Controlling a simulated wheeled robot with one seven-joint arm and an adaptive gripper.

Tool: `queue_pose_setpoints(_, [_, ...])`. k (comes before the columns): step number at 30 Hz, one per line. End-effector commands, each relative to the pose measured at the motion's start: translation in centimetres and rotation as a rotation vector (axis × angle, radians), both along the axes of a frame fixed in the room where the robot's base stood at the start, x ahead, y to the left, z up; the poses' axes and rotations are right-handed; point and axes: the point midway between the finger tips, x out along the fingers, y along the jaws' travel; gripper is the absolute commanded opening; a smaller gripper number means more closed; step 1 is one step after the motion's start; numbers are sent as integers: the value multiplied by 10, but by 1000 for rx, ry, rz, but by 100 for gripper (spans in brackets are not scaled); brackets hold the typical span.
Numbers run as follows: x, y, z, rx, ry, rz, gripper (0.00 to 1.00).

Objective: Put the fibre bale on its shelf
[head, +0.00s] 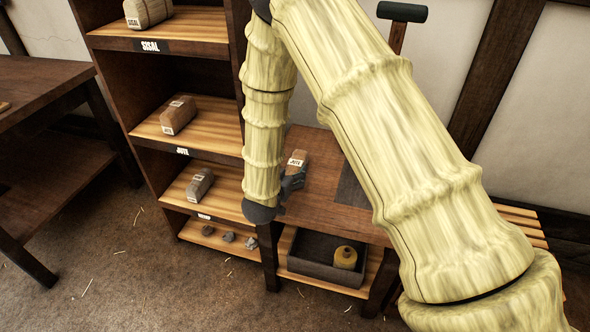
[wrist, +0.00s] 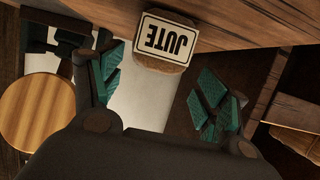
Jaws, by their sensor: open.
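A brown fibre bale (head: 297,159) with a white JUTE label sits on the dark wooden bench, just right of the shelf unit. In the wrist view the bale (wrist: 160,66) shows its label upside down, at the top middle. My gripper (head: 292,181) is beside the near side of the bale, partly hidden by my arm. In the wrist view my gripper (wrist: 160,85) is open, its green-padded fingers spread to either side of the bale's near end; I cannot tell whether they touch. The JUTE shelf (head: 213,139) is the wooden middle shelf at left, holding one brown bale.
The SISAL shelf (head: 196,24) above holds a tan bale. A lower shelf (head: 225,181) holds a grey bale; grey lumps lie below it. Another table (head: 45,90) stands at left. The JUTE shelf has bare room at right.

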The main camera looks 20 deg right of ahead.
Motion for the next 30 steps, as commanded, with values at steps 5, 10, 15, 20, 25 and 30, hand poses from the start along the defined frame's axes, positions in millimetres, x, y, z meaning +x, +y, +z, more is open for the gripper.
queue_pose_setpoints(5, [10, -10, -1, 0, -1, -1, 75])
queue_pose_setpoints(10, [27, -25, -7, 1, -1, -2, 75])
queue_pose_setpoints(15, [38, -32, -11, 0, 0, 0, 75])
queue_pose_setpoints(20, [38, -32, -11, 0, 0, 0, 75])
queue_pose_setpoints(25, [38, -32, -11, 0, 0, 0, 51])
queue_pose_setpoints(30, [38, -32, -11, 0, 0, 0, 26])
